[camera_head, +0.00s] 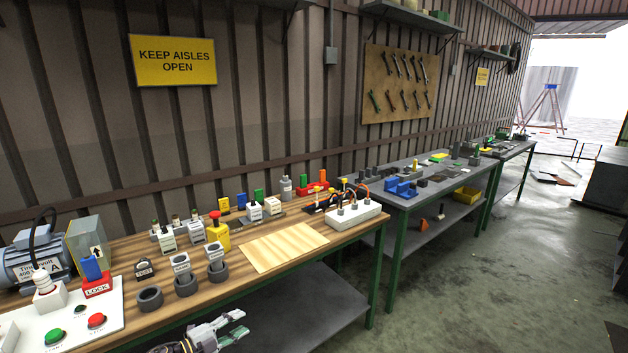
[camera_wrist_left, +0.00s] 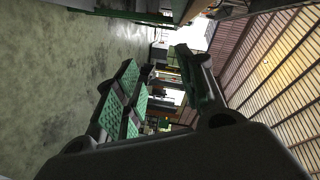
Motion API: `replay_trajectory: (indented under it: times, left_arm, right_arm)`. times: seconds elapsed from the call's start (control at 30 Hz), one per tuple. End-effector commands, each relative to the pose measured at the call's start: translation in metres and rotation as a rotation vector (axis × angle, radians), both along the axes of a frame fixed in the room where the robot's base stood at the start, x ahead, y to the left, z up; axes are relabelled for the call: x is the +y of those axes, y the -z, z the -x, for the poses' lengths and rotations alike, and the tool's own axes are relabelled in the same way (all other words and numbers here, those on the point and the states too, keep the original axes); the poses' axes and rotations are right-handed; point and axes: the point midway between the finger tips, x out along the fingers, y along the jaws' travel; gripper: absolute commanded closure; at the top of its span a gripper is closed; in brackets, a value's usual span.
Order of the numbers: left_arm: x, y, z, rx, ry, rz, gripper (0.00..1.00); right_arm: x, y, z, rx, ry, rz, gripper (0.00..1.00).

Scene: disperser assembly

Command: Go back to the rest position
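My left gripper (camera_head: 236,324) shows at the bottom of the head view, in front of the wooden workbench's front edge. Its fingers are spread apart with nothing between them. In the left wrist view, the same gripper (camera_wrist_left: 162,75) shows two separated fingers with green pads and an empty gap. The wooden workbench (camera_head: 130,263) stands behind it, and the gripper appears clear of the parts on top. My right gripper is not in either view.
The bench holds dark rings (camera_head: 150,298), a yellow emergency-stop box (camera_head: 217,236), a pale board (camera_head: 283,247), a white connector block (camera_head: 350,217) and a white button panel (camera_head: 70,320). A lower shelf (camera_head: 300,305) lies under it. Concrete floor (camera_head: 470,290) is free at right.

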Motion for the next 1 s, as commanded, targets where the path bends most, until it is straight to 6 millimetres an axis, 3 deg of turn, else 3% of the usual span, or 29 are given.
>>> replay_trajectory:
  times: [0.03,0.1,0.27,0.47,0.77,1.0]
  left_arm:
    - [0.007,0.023,0.004,0.046,-0.06,0.035,0.61]
    - [0.018,0.051,0.009,0.1,-0.138,0.074,0.61]
    - [0.041,0.115,0.028,0.227,-0.303,0.141,0.61]
    - [0.063,0.191,0.065,0.383,-0.486,0.197,0.61]
    - [0.087,0.294,0.143,0.614,-0.728,0.239,0.61]
    - [0.097,0.363,0.221,0.796,-0.894,0.247,0.61]
  right_arm:
    - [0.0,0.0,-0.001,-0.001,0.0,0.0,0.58]
    - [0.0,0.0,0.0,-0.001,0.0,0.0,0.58]
    - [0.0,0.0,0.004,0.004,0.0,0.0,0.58]
    - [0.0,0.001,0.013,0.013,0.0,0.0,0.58]
    - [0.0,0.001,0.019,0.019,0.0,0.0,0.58]
    - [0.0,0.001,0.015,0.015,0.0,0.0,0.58]
